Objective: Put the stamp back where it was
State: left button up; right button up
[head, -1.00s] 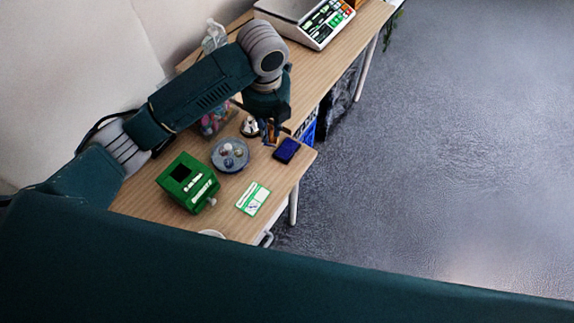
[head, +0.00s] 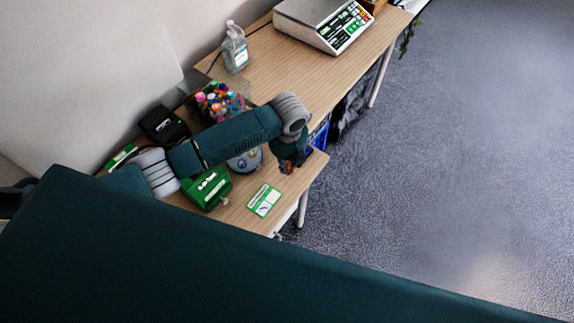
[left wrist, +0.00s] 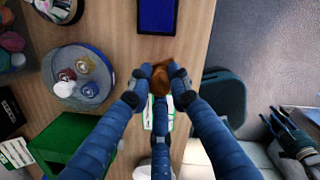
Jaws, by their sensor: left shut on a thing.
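My left gripper (head: 287,168) is shut on the stamp, whose orange-brown handle (left wrist: 160,75) shows between the fingertips in the left wrist view. The stamp's lower end is hidden, so I cannot tell whether it touches the table. The blue ink pad (left wrist: 157,14) lies just beyond the gripper. A round grey tray (left wrist: 101,57) with several small round-topped stamps stands to the left of the gripper; in the head view my arm partly covers it. My right gripper (left wrist: 287,128) shows dark at the lower right of the left wrist view; its opening is unclear.
A green box (head: 211,190) and a green-and-white card (head: 264,201) lie nearer on the wooden table. A clear bin of colourful items (head: 221,101), a bottle (head: 235,48) and a scale (head: 325,22) stand farther back. The table's right edge is close to the gripper.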

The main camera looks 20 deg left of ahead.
aim_at(287, 167)
pick_arm(q)
notch_tip(287, 167, down, 3)
jog(key=shift+r, duration=0.2)
jog(key=shift+f, duration=0.25)
pick_arm(e)
jog(key=shift+d+r, duration=0.15)
jog(key=shift+d, duration=0.25)
jog(key=shift+d, duration=0.1)
pick_arm(q)
jog(key=shift+f, duration=0.15)
jog(key=o, duration=0.9)
pick_arm(e)
jog(key=shift+d, duration=0.1)
